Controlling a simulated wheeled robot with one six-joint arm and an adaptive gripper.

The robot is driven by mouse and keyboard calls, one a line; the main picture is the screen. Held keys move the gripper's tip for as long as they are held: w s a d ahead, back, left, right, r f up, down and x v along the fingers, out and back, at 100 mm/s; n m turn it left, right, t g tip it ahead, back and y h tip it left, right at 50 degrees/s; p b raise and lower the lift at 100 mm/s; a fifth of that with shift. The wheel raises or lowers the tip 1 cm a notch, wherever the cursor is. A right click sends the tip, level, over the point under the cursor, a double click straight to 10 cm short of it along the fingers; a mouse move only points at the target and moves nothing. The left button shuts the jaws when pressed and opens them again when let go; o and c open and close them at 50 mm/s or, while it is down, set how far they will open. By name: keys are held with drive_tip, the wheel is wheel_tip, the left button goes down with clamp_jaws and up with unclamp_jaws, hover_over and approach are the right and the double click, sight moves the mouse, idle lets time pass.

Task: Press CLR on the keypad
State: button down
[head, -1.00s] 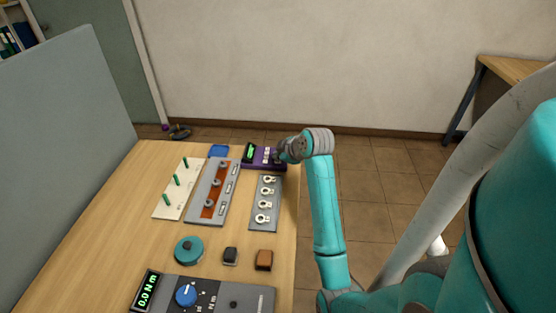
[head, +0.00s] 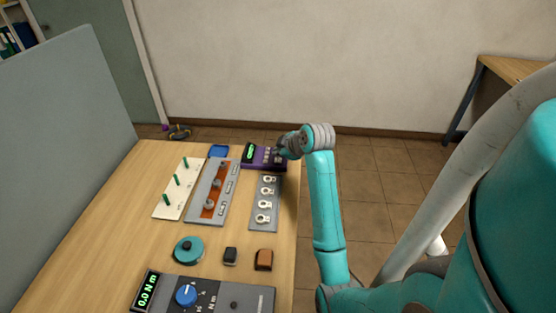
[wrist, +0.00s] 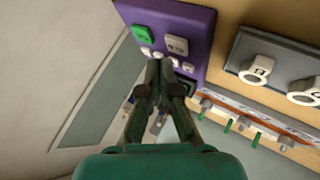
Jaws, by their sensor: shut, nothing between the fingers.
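The purple keypad (head: 262,163) sits at the far right end of the table, with a lit green display (head: 250,152) and pale keys. In the wrist view the keypad (wrist: 196,20) shows a green button (wrist: 143,34), a larger grey button (wrist: 176,44) and several small pale keys. Their labels cannot be read. My gripper (head: 281,152) is at the keypad's right side in the head view. In the wrist view my gripper (wrist: 160,66) is shut and empty, its tips overlapping the small keys. Whether they touch is unclear.
A grey plate with several white rings (head: 264,204) lies just in front of the keypad.

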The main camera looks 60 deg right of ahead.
sight(279, 161)
drive_tip(key=shift+r, duration=2.55)
